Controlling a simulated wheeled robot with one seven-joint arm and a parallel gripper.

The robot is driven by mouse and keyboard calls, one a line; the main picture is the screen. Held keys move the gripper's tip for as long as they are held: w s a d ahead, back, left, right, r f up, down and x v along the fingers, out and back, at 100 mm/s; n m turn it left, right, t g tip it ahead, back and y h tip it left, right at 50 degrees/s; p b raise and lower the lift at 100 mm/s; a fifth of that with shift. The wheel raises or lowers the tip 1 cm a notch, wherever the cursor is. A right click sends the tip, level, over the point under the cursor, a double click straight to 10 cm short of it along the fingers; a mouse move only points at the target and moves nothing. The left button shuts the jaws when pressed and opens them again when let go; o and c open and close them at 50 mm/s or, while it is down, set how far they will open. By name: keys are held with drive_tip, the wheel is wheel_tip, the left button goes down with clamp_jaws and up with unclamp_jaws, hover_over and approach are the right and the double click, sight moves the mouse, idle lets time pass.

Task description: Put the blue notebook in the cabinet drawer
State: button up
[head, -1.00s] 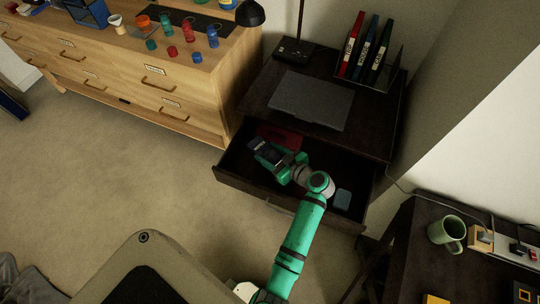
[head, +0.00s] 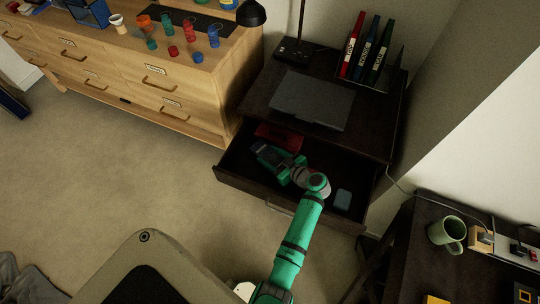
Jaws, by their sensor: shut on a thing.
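The dark cabinet drawer (head: 322,211) is pulled open below the cabinet top. My gripper (head: 259,149) reaches down into the left part of the drawer and is shut on a dark blue-grey thing at its tip, which fits the blue notebook. It is small and mostly hidden by the gripper, so its outline is unclear. Whether it touches the drawer bottom cannot be told.
A flat red thing (head: 284,134) lies at the drawer's back left, behind my gripper. A small light-blue thing (head: 343,199) lies at the right. A closed laptop (head: 312,100), a lamp and several binders stand on top. A wooden dresser (head: 190,95) is left.

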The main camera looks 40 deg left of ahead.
drive_tip(key=shift+f, duration=0.5)
drive_tip(key=o, duration=1.1)
drive_tip(key=shift+s+f, duration=0.1)
drive_tip(key=v, duration=0.6)
drive_tip(key=r+v, duration=0.1)
drive_tip(key=v, duration=0.5)
drive_tip(key=shift+r, duration=0.25)
drive_tip(key=shift+w, duration=0.2)
drive_tip(key=shift+a, duration=0.1)
